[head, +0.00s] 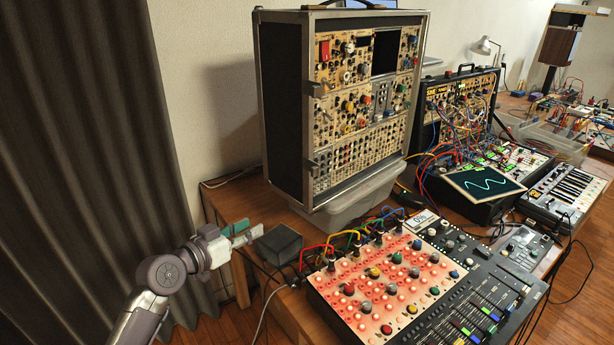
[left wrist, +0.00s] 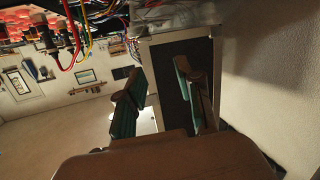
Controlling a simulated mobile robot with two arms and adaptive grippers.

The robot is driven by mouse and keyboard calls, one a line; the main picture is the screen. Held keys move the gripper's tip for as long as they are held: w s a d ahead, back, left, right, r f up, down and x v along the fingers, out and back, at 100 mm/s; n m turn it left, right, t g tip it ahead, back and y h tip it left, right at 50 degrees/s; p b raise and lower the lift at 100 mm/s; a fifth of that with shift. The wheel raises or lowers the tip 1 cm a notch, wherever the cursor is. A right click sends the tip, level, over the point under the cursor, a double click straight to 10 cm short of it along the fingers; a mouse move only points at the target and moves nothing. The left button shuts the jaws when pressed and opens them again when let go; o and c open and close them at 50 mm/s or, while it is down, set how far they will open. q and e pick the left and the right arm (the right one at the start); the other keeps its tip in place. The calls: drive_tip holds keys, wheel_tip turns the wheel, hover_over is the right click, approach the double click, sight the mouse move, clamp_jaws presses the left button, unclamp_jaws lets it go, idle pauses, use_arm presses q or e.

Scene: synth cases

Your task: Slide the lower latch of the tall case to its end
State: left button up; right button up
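The tall case (head: 280,110) stands upright at the back of the desk in the head view, with a dark side, metal edges and a front full of modules. A small upper latch (head: 318,89) and a small lower latch (head: 311,165) sit at the front's left edge. My left gripper (head: 253,231) is low and left of the case, below the lower latch and apart from it. In the left wrist view its fingers (left wrist: 158,75) are spread and empty, with the case's dark side (left wrist: 174,75) beyond them. The latch is not clear there. My right gripper is not in view.
A grey plastic bin (head: 350,203) is under the case. A dark box (head: 279,244) sits close to my left gripper. A red-lit panel with cables (head: 375,290) and a mixer (head: 480,300) fill the front. A dark curtain (head: 80,130) hangs at left.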

use_arm(q)
drive_tip(key=s+d+r+m+h, duration=0.2)
drive_tip(key=r, duration=0.4)
drive_tip(key=s+d+r+m+h, duration=0.1)
drive_tip(key=s+d+r+h, duration=0.1)
drive_tip(key=r, duration=0.3)
drive_tip(key=p, duration=0.2)
approach(312, 170)
drive_tip(key=x, duration=0.7)
drive_tip(key=shift+w+d+r, duration=0.15)
drive_tip(key=shift+r, duration=0.05)
drive_tip(key=shift+w+d+f, duration=0.1)
drive_tip(key=shift+w+d, duration=0.3)
drive_tip(key=shift+w, duration=0.05)
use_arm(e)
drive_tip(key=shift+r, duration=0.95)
use_arm(q)
drive_tip(key=shift+c, duration=0.6)
clamp_jaws()
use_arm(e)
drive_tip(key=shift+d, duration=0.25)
